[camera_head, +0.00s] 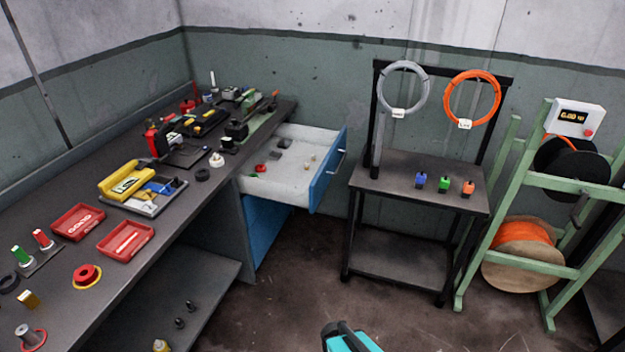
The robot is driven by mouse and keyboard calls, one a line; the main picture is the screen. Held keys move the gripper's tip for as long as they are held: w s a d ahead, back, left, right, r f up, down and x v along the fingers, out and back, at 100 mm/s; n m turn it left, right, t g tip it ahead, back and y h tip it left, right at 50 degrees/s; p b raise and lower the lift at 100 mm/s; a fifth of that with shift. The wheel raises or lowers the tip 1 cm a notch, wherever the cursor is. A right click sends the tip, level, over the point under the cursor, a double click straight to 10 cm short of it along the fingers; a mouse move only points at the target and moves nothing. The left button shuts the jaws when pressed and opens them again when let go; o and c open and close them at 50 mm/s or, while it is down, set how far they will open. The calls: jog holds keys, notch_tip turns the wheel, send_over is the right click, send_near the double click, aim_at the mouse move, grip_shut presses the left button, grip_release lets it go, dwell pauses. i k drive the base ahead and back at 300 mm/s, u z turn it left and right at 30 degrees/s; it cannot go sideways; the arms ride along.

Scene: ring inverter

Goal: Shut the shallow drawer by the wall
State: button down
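The shallow drawer (274,181) stands pulled out from the right end of the workbench, close to the back wall. It has a white inside, a blue front (328,171) and a pale bar handle (337,161) facing right. Several small parts lie in it, among them a red one, dark blocks and small pale pieces. A blue panel (266,229) shows below the drawer.
The dark workbench (200,213) on the left carries red trays (126,240), a yellow case and tools. A black rack (417,180) with grey and orange cable rings stands right of the drawer. A green spool stand (520,280) is farther right. Open floor (300,290) lies before the drawer.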

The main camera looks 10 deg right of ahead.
aim_at(286, 178)
jog(key=u, duration=0.55)
jog(key=i, duration=0.85)
jog(key=u, duration=0.3)
